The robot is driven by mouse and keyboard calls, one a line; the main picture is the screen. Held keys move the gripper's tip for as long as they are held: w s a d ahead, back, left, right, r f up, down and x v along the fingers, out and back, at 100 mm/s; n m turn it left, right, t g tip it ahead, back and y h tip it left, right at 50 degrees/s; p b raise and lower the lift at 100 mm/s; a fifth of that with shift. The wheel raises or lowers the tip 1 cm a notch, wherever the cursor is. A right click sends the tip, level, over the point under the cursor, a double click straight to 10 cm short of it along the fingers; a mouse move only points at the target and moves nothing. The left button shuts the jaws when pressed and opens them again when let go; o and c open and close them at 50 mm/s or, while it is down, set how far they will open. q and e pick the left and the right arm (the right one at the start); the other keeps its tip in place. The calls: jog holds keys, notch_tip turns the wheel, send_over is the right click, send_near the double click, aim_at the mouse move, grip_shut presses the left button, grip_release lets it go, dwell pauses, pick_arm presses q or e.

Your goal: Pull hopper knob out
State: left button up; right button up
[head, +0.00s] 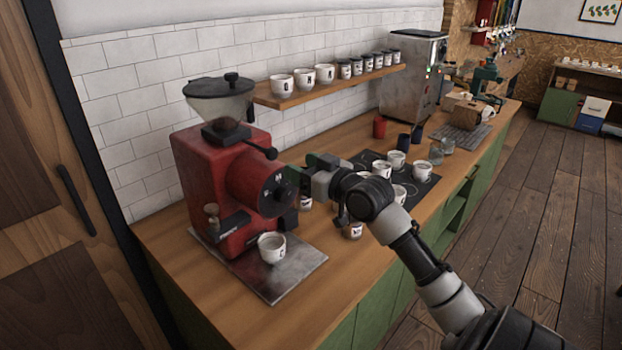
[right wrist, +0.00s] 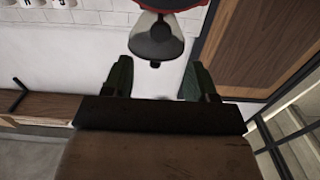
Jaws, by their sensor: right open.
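The red grinder (head: 195,175) stands at the left of the counter in the head view. Its hopper (head: 225,105) is a clear funnel with a dark lid and a small lid knob (head: 231,77). A black round-ended knob (head: 270,153) on a short rod sticks out from the dark collar under the hopper. My right gripper (head: 292,173) is open, just right of the grinder and slightly below that knob, apart from it as far as I can tell. In the right wrist view the open fingers (right wrist: 158,72) hold nothing. The hopper (right wrist: 157,38) appears upside down beyond them. My left gripper is out of view.
A white cup (head: 271,247) stands on the metal tray (head: 300,277) before the grinder. Several cups stand on a dark mat (head: 428,187) behind my right arm. A wall shelf (head: 330,87) with cups is above my gripper. A grey machine (head: 412,75) stands farther back.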

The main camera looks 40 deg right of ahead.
jog(key=shift+s, duration=1.15)
